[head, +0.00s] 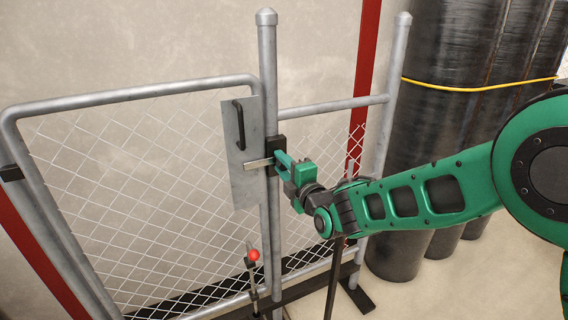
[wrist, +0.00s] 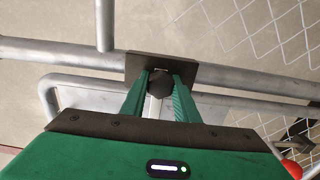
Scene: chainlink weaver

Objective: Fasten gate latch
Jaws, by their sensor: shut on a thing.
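The chain-link gate (head: 130,97) stands on the left, with a grey metal plate (head: 242,192) carrying a black pull handle (head: 238,125) at its right edge. A dark latch bracket (head: 272,143) sits on the round post (head: 268,60) beside the plate. A silver latch bar (head: 257,163) reaches left from the bracket across the plate's front. My gripper (head: 281,164) is at the right of the bracket. In the wrist view my gripper (wrist: 160,80) is shut on a dark round latch knob (wrist: 159,88), in front of the bracket plate (wrist: 191,73). The bar's far end behind the knob is partly hidden.
A red ball-topped rod (head: 253,255) stands low in front of the gate. A second post (head: 397,60) and a fixed mesh panel (head: 335,125) are to the right. Large dark rolls (head: 440,150) with a yellow strap stand behind my arm.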

